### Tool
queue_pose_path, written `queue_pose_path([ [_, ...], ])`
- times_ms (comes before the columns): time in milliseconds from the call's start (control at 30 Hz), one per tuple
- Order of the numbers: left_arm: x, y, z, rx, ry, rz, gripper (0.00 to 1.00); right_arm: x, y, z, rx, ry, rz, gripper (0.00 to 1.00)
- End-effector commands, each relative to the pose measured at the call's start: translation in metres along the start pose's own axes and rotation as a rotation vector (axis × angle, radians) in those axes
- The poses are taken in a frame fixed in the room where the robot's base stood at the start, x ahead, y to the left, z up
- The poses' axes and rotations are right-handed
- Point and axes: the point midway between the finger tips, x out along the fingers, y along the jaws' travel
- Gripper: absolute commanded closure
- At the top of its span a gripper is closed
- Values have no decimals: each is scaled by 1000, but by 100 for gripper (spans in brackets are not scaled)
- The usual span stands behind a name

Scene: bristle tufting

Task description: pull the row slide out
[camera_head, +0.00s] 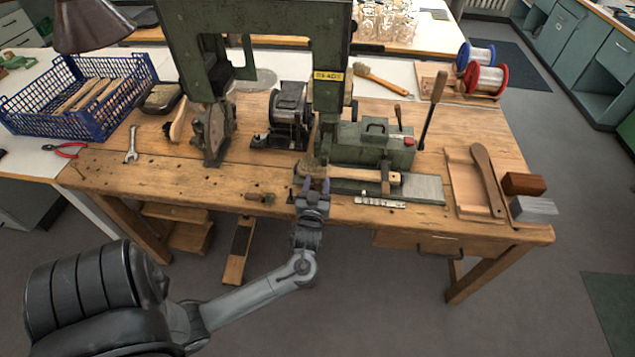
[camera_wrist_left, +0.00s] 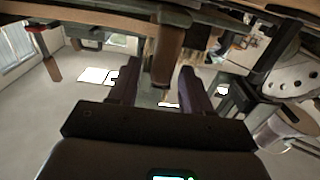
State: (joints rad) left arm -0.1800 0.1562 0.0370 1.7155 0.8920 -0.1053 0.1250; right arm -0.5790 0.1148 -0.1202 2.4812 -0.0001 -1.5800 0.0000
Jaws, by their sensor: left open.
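My left gripper (camera_head: 313,185) is open at the front edge of the wooden bench, its fingers pointing at the green tufting machine's base. In the left wrist view its two fingers (camera_wrist_left: 155,88) stand apart on either side of a brown wooden handle (camera_wrist_left: 168,52). I cannot tell whether either finger touches it. The likely row slide is the flat grey metal plate (camera_head: 425,190) under the green machine box (camera_head: 368,146); its left part is hidden behind the gripper and a wooden-handled tool. My right gripper does not show.
The wooden-handled tool (camera_head: 362,176) and a small metal strip (camera_head: 380,202) lie right of the gripper. A dark lever (camera_head: 433,110) rises behind. A wooden tray (camera_head: 463,180) with a brush body (camera_head: 487,178) is at right.

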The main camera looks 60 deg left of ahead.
Motion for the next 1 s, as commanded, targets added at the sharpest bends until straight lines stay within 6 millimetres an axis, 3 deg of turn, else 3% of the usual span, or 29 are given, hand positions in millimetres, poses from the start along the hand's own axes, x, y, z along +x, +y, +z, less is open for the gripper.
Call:
queue_pose_path([
  [467,10,0,0,0,-1,0,53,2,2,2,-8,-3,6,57],
  [767,10,0,0,0,-1,0,99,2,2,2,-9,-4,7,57],
  [1000,10,0,0,0,-1,-1,100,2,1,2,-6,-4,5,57],
])
